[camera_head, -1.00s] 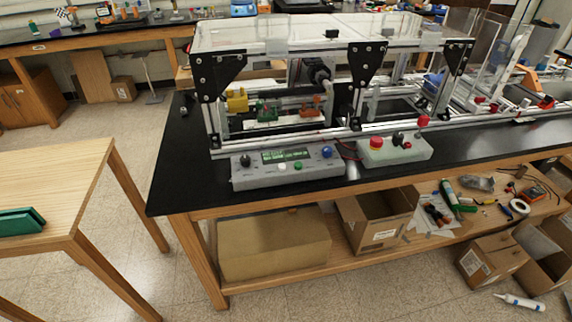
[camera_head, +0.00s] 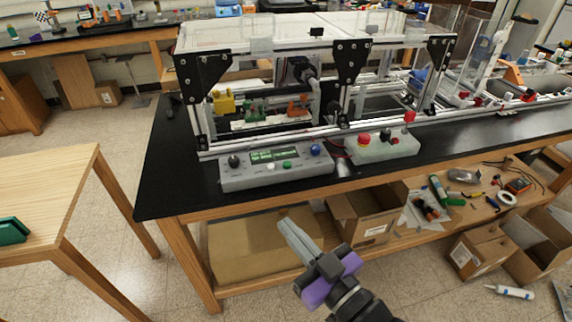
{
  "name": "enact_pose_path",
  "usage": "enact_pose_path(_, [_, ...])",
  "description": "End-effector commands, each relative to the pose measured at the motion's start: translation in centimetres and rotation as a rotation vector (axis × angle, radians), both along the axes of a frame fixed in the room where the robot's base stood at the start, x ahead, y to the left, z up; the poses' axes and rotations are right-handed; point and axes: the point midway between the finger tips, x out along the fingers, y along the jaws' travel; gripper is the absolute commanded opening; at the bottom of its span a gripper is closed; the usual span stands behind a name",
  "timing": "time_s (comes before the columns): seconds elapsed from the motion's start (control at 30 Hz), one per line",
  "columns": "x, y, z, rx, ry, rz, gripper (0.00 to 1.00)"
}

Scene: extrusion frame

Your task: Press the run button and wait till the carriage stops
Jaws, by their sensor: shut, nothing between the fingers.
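A grey control box (camera_head: 240,180) sits at the front edge of the black bench. It has a lit green display (camera_head: 277,155), a black knob (camera_head: 234,161), a white button (camera_head: 270,168), a green button (camera_head: 287,166) and a blue knob (camera_head: 315,150). Inside the frame are a yellow part (camera_head: 223,103), a green part (camera_head: 256,110) and an orange part (camera_head: 298,105); I cannot tell which one is the carriage. My gripper (camera_head: 287,226) is shut and empty, below and in front of the box, touching nothing.
A second box with a red mushroom button (camera_head: 364,139) stands to the right. The clear-topped extrusion frame (camera_head: 349,75) rises behind both boxes. Cardboard boxes (camera_head: 367,215) and tools lie on the shelf below. A wooden table (camera_head: 60,190) stands at left.

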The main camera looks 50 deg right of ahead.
Motion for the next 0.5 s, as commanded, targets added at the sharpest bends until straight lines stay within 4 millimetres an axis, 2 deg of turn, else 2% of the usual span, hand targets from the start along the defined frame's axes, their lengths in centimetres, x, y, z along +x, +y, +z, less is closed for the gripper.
enact_pose_path(0.03, [1.4, -1.0, 0.5, -0.005, -0.011, -0.020, 0.00])
enact_pose_path(0.2, [5.2, -4.2, 1.7, -0.009, -0.010, -0.086, 0.00])
enact_pose_path(0.5, [10.7, -11.1, 3.7, 0.024, 0.045, -0.233, 0.00])
